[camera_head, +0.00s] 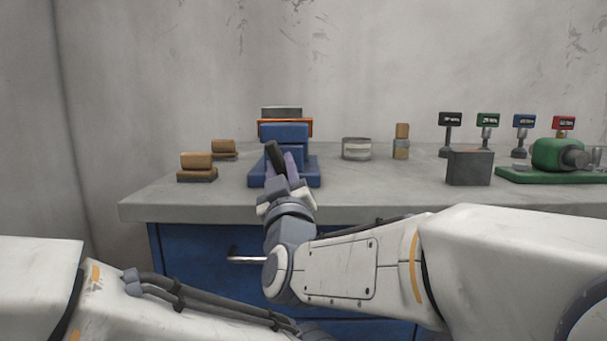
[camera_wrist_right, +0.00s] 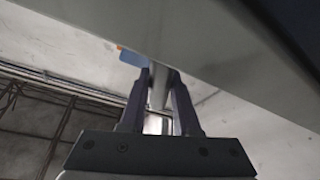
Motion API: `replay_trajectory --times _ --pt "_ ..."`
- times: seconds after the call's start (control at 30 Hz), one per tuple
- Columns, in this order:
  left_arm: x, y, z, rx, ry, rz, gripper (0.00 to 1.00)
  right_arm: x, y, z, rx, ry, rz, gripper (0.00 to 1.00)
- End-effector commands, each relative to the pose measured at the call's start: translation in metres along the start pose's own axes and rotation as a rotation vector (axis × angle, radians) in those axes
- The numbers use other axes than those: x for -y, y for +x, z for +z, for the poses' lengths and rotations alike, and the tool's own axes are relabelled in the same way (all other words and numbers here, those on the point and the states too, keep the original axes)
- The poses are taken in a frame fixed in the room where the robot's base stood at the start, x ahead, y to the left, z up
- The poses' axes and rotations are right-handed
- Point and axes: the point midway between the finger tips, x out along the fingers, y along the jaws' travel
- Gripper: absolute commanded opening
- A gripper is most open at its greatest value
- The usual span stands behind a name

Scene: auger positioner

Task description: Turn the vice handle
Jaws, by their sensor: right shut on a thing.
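The blue vice (camera_head: 285,133) stands on the workbench left of the middle, with an orange part and a grey block behind its front jaw. Its dark handle (camera_head: 274,155) slants up at the vice's front. My right gripper (camera_head: 285,170) is at the front of the vice, its fingers shut on the handle. In the right wrist view, the gripper (camera_wrist_right: 162,95) has its two fingers on either side of a grey bar, the handle (camera_wrist_right: 159,90). My gripper hides part of the vice's lower front. My left arm shows at the lower left, but its gripper is not visible.
The workbench (camera_head: 150,206) has a blue drawer front below. Wooden blocks (camera_head: 196,161) lie left of the vice. A round tin (camera_head: 356,148), a wooden post (camera_head: 401,141), a dark box (camera_head: 469,167) and a green machine (camera_head: 560,155) stand to the right, with several small signs behind.

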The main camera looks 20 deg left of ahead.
Motion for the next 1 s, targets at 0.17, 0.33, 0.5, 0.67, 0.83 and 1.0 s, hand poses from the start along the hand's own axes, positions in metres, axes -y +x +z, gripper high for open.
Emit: replay_trajectory --times 0.17,0.33,0.5,0.67,0.83,1.0 --pt "0.0002 0.0032 0.0002 0.000 0.000 0.000 0.50 0.0015 -0.0001 -0.0013 -0.003 0.045 0.015 0.00" --pt "0.0003 0.0037 0.0002 0.000 0.000 0.000 0.50 0.0012 0.0000 -0.0020 -0.004 0.059 0.021 0.00" --pt "0.0003 0.0036 0.0002 0.000 0.000 0.000 0.50 0.0010 0.0001 -0.0023 -0.004 0.061 0.022 0.00" --pt "0.0002 0.0035 0.0002 0.000 0.000 0.000 0.50 0.0010 0.0002 -0.0024 -0.004 0.060 0.022 0.00" --pt "0.0003 0.0036 0.0002 0.000 0.000 0.000 0.50 0.0007 0.0002 -0.0018 -0.003 0.060 0.022 0.60" --pt "0.0003 0.0036 0.0002 0.000 0.000 0.000 0.50 0.0004 0.0001 -0.0011 -0.002 0.059 0.023 0.60"
